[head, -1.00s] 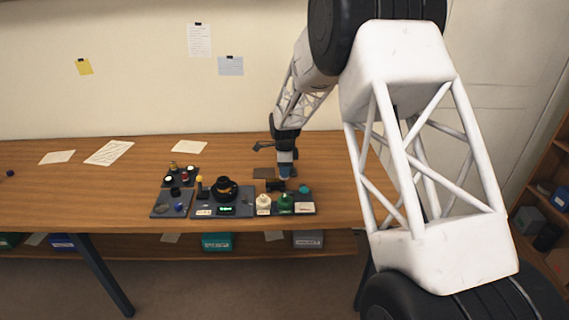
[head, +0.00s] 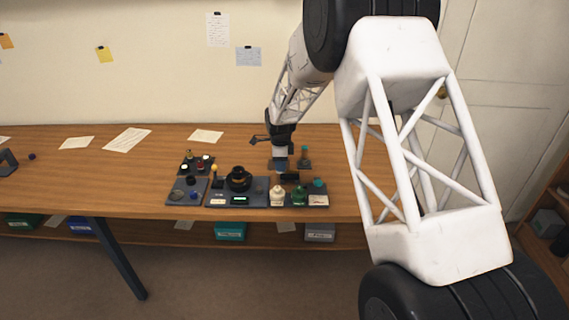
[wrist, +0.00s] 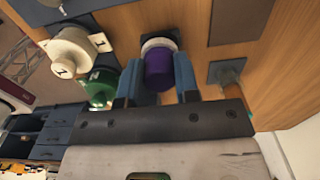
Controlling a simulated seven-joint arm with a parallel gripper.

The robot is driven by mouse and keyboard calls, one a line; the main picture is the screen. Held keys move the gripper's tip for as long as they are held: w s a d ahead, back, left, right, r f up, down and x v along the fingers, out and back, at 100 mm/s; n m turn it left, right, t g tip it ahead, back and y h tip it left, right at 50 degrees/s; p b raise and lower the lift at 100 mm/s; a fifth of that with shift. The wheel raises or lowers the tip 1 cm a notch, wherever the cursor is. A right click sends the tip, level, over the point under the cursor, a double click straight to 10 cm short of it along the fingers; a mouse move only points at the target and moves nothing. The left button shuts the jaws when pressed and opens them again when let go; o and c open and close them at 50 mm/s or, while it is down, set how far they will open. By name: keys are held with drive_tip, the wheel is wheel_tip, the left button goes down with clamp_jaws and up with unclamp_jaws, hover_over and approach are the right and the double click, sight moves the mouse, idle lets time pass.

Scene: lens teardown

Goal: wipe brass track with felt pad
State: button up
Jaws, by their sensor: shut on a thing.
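In the wrist view my gripper (wrist: 158,92) is shut on a purple cylinder with a pale round end (wrist: 158,65), which looks like the felt pad's handle and pad. The pale end is over a dark patch; I cannot tell whether it touches it. In the head view my gripper (head: 280,165) is behind the row of parts, and the held pad cannot be made out. A black lens body (head: 238,178) with a thin golden band stands on a grey tray to the left of my gripper. The brass track cannot be identified for certain.
A white bottle (head: 278,196) and a green bottle (head: 299,196) stand in front of my gripper. A stand with a teal-topped tool (head: 304,158) is close on its right. Small parts fill a tray (head: 187,190) on the left.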

drive_tip(key=shift+d, duration=0.9)
drive_tip(key=shift+d+f, duration=0.1)
drive_tip(key=shift+d, duration=2.4)
drive_tip(key=shift+d+r, duration=0.1)
drive_tip(key=shift+r, duration=0.15)
wheel_tip(320, 180, up, 8)
drive_tip(key=shift+f, duration=0.35)
